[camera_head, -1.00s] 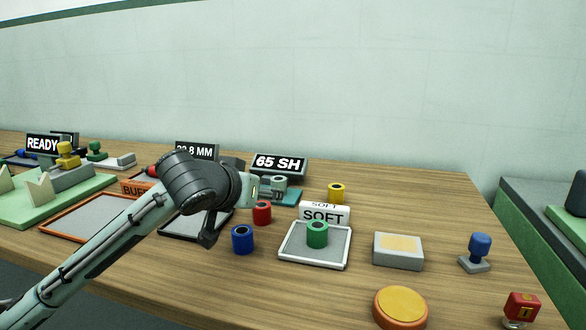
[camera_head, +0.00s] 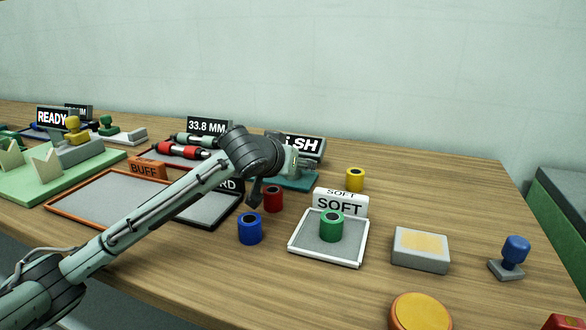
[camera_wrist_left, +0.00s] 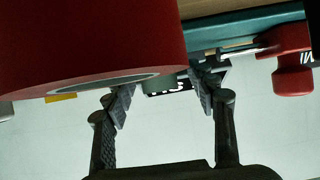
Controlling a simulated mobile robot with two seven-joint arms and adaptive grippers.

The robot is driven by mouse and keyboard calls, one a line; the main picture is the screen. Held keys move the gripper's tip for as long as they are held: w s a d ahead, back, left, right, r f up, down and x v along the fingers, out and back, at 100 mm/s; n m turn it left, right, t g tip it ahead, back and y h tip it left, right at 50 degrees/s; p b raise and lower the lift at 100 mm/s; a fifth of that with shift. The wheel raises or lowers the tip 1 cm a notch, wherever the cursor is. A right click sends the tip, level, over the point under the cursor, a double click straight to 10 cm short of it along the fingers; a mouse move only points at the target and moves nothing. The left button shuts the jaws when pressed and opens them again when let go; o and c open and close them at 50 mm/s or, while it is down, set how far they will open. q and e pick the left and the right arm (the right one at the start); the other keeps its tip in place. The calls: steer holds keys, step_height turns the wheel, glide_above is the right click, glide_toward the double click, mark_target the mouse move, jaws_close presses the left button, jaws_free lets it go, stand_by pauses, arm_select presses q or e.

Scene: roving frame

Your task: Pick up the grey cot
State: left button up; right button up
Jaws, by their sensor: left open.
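A grey-green cot (camera_head: 305,165) appears to stand on the teal base (camera_head: 298,184) of the hardness gauge, partly hidden by my left wrist. My left gripper (camera_head: 257,192) hangs mostly behind its own arm, just left of the gauge and above the table near the red cot. The red cot (camera_wrist_left: 85,45) fills the upper left there, close to one finger. I cannot make out the grey cot clearly in that view. My right gripper is not in view.
Red (camera_head: 272,199), blue (camera_head: 250,229) and yellow (camera_head: 355,179) cots stand nearby. A green cot (camera_head: 331,228) sits on the SOFT tray (camera_head: 294,248). A grey block (camera_head: 421,262) and a blue-topped stamp (camera_head: 514,252) are right. The BUFF tray (camera_head: 60,212) lies left.

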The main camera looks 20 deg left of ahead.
arm_select(q)
steer(key=c, duration=1.3)
steer(key=shift+o, duration=0.2)
steer(key=shift+r, duration=0.1)
